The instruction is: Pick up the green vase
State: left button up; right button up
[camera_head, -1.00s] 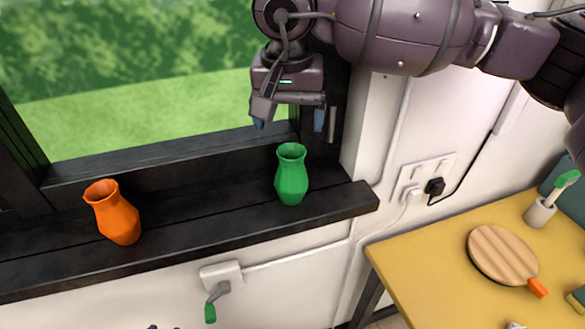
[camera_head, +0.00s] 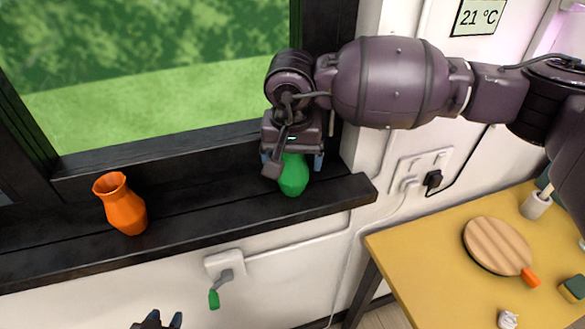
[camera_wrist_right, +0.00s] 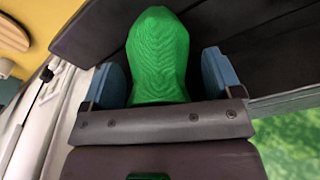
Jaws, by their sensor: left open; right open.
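The green vase (camera_head: 294,178) stands upright on the black window sill, near its right end. My right gripper (camera_head: 294,165) is above and around its upper part, which it hides in the head view. In the right wrist view the vase (camera_wrist_right: 158,55) lies between the two blue fingertips of my open right gripper (camera_wrist_right: 162,82), with a gap visible on each side. My left gripper (camera_head: 157,322) shows only at the bottom edge of the head view, well below the sill and apart from the vase.
An orange vase (camera_head: 120,204) stands on the sill (camera_head: 215,212) to the left. A yellow table (camera_head: 425,265) at the right holds a round wooden board (camera_head: 497,246). The sill between the vases is clear.

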jog(key=shift+c, duration=0.5)
jog(key=c, duration=0.9)
